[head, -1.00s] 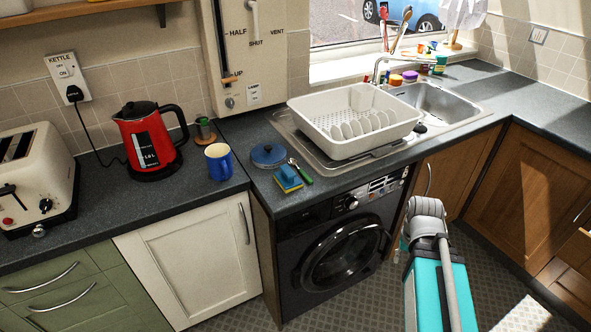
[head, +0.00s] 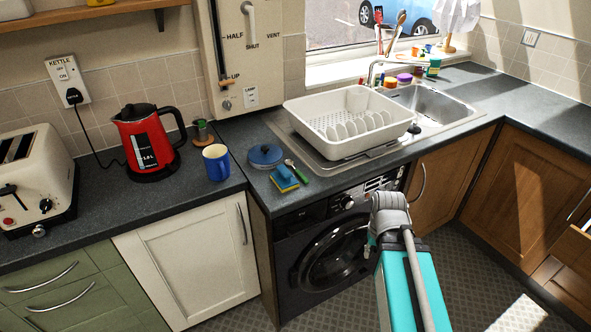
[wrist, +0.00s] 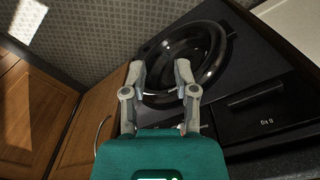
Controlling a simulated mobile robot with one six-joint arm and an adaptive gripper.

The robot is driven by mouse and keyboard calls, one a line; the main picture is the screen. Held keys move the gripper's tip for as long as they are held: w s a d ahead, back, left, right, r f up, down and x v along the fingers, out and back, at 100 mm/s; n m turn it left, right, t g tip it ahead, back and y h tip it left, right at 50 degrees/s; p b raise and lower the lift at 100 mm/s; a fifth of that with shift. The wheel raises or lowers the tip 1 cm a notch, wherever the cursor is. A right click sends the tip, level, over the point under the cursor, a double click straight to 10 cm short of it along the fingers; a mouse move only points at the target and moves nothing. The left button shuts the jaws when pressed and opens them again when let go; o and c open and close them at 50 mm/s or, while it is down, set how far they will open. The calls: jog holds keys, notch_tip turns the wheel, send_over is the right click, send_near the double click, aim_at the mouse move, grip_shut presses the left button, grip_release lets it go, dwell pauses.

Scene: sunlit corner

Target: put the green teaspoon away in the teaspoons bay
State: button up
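The green teaspoon (head: 301,172) lies on the dark worktop, its metal bowl toward the back and its green handle toward the front edge. It lies just right of a blue and yellow sponge. My gripper (wrist: 160,75) is open and empty in the wrist view, its two fingers apart in front of the washing machine door. The teaspoon does not show in the wrist view. In the head view my arm is in front of the washing machine, lower and to the right of the teaspoon; the fingers are not clear there. I cannot make out a teaspoons bay in either view.
The sponge (head: 284,179) and a blue lidded dish (head: 265,155) are close to the teaspoon. A white dish rack (head: 350,141) stands right of it, a blue mug (head: 216,163) left. The washing machine (head: 335,255) is below. A drawer (head: 570,275) is at the far right.

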jog(key=w+a+r+n+p, duration=0.6)
jog(key=w+a+r+p, duration=1.6)
jog(key=w, duration=0.3)
jog(key=shift+w+a+r+n, duration=0.2)
jog(key=shift+w+a+n, duration=0.2)
jog(key=shift+a, duration=0.4)
jog(key=shift+f, duration=0.15)
jog(key=b, duration=0.8)
send_over(298, 171)
notch_tip(298, 171, down, 8)
jog(key=shift+w+a+f, duration=0.1)
jog(key=shift+w+f, duration=0.05)
jog(key=shift+f, duration=0.05)
jog(key=shift+f+b, duration=2.6)
jog(key=shift+b, duration=0.15)
